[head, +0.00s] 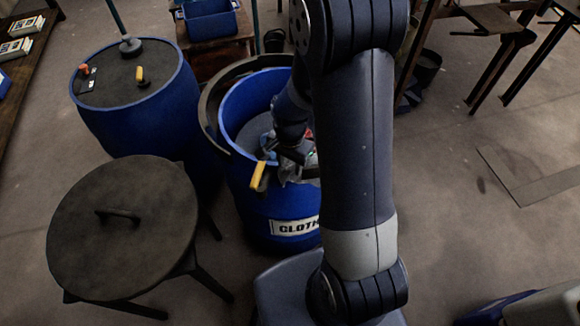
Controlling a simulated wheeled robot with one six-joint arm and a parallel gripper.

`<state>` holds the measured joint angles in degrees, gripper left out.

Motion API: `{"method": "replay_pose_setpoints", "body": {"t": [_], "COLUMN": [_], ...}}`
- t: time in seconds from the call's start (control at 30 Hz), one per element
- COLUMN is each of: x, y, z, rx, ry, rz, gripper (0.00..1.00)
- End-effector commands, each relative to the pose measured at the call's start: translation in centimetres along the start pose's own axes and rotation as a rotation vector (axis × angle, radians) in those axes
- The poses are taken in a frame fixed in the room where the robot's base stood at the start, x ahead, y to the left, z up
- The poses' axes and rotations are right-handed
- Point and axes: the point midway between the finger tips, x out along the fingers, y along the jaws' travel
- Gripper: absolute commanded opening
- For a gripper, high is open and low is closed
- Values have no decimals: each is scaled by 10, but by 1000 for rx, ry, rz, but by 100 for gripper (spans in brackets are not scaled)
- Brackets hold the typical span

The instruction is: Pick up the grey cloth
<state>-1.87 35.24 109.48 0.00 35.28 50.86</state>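An open blue vat (245,200) stands in the middle, with a white label that begins "CLOTH"; the rest of the label is hidden behind my arm. My gripper (288,160) reaches down into the mouth of this vat. A crumpled light-grey piece, which looks like the grey cloth (291,174), shows just under and beside the gripper. The fingertips are small, dark and partly hidden, so I cannot tell whether they are open or shut on it. My arm covers the right part of the vat's mouth.
A yellow handle (259,176) is at the vat's front rim. A round dark lid (122,245) with a handle lies on a stand at the front left. A closed blue vat (130,125) stands behind it. Floor (470,245) is open at the right.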

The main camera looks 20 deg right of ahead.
Motion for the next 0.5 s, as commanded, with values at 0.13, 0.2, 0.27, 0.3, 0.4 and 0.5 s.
{"method": "replay_pose_setpoints", "body": {"t": [0.13,0.2,0.27,0.3,0.4,0.5], "x": [0,0,0,0,0,0], "y": [0,0,0,0,0,0], "z": [0,0,0,0,0,0], "rx": [0,0,0,0,0,0], "ry": [-1,0,0,0,0,0], "rz": [1,1,1,1,1,0], "gripper": [33,31,28,26,22,18]}}
